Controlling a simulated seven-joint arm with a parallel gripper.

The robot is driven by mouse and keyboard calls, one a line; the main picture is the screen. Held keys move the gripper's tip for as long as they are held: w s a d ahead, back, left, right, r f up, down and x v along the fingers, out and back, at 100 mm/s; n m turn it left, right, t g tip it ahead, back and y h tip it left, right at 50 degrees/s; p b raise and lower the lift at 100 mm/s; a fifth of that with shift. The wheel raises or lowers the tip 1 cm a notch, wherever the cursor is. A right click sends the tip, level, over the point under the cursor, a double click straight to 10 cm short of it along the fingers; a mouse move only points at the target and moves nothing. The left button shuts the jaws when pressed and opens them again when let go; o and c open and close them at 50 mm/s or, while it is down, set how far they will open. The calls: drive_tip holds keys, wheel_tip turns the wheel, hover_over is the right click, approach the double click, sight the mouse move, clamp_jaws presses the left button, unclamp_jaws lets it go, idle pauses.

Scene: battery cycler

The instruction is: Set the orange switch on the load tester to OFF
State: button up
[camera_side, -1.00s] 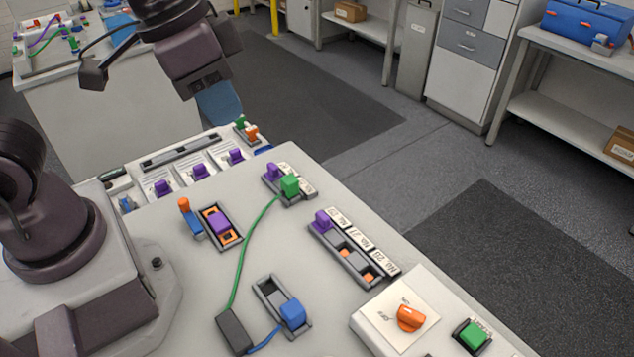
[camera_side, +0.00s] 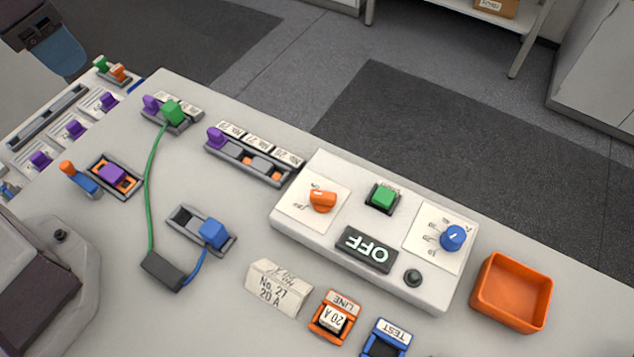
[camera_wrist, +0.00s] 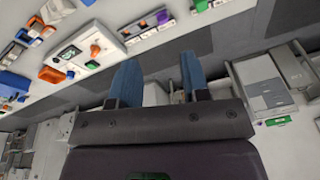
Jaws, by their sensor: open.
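The load tester (camera_side: 290,228) is a low white box on the bench, in the middle of the side view. Its orange switch (camera_side: 322,201) sits on a white plate at its left end, with small lettering at the plate's top and left. I cannot tell which mark the switch points to. A dark display (camera_side: 367,249) on the box reads OFF. The switch also shows at the upper left of the wrist view (camera_wrist: 95,50). My gripper (camera_wrist: 158,78) is open and empty, well apart from the tester. In the side view only part of it shows, at the top left.
The tester also carries a green button (camera_side: 382,197), a blue knob (camera_side: 453,238) and a small black button (camera_side: 413,278). An orange tray (camera_side: 512,292) stands to its right. A fuse strip (camera_side: 248,163) lies at its left, and a green cable (camera_side: 153,190) runs further left.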

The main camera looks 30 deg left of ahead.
drive_tip(key=w+d+f+m+g, duration=0.1)
drive_tip(key=w+d+f+m, duration=0.2)
drive_tip(key=d+f, duration=0.25)
drive_tip(key=m+h, duration=0.5)
drive_tip(key=m, duration=0.3)
approach(322, 194)
drive_tip(key=shift+y, duration=0.3)
drive_tip(key=x, duration=0.9)
drive_tip(key=shift+d+f, duration=0.1)
drive_tip(key=shift+d, duration=0.2)
clamp_jaws()
